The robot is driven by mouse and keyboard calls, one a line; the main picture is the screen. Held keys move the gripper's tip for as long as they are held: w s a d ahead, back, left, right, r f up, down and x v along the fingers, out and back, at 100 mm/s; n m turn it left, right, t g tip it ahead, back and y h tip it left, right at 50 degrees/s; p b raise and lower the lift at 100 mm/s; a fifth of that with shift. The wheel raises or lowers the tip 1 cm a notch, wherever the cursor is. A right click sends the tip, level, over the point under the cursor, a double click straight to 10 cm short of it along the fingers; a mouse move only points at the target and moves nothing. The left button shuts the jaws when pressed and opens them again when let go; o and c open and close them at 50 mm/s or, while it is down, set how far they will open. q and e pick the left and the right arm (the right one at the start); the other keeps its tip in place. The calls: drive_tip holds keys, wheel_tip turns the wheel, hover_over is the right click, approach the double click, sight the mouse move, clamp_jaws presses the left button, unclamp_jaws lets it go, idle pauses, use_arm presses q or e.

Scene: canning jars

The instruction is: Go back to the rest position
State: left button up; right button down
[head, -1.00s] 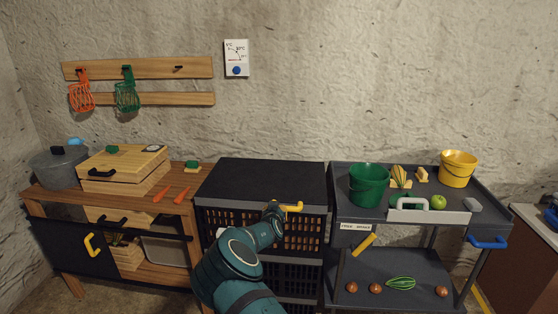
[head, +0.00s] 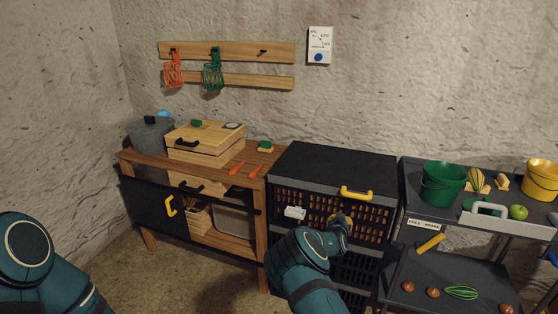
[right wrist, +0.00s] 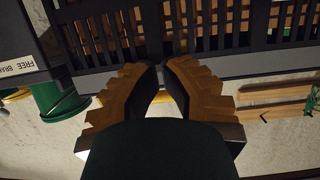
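My right arm rises from the bottom of the head view, with its gripper (head: 342,222) in front of the upper slatted drawer of the black cabinet (head: 333,165), below and left of the yellow handle (head: 355,193). In the right wrist view the two brown fingers (right wrist: 164,78) are separated by a narrow gap with nothing between them. The cabinet's dark slats (right wrist: 220,25) show beyond them. My left arm shows at the lower left of the head view; its gripper is outside the picture.
A wooden bench (head: 262,160) with a grey pot (head: 150,140) and wooden box (head: 205,139) stands left. A grey cart (head: 413,205) with a green bucket (head: 443,182) and yellow bucket (head: 541,180) stands right. A white piece (head: 295,212) is on the cabinet front. Bare floor shows lower left.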

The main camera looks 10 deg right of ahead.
drive_tip(key=s+d+f+g, duration=0.3)
drive_tip(key=s+f, duration=0.4)
drive_tip(key=s, duration=0.1)
drive_tip(key=s+a+f+g+y, duration=0.2)
drive_tip(key=s+a+f, duration=0.15)
drive_tip(key=s, duration=0.35)
drive_tip(key=s+a+f+g+y, duration=0.2)
drive_tip(key=s+a+f, duration=0.1)
drive_tip(key=s+f, duration=0.25)
drive_tip(key=s+a+r+n+g+y, duration=0.1)
drive_tip(key=s+a+r+n+y, duration=0.1)
drive_tip(key=s+a, duration=0.9)
drive_tip(key=s+a+r+n+g+y, duration=0.2)
drive_tip(key=s+a+r+y, duration=0.3)
drive_tip(key=s+a, duration=0.6)
drive_tip(key=shift+a+n+g+y, duration=0.3)
drive_tip(key=shift+a+n+y, duration=0.1)
drive_tip(key=shift+a, duration=0.75)
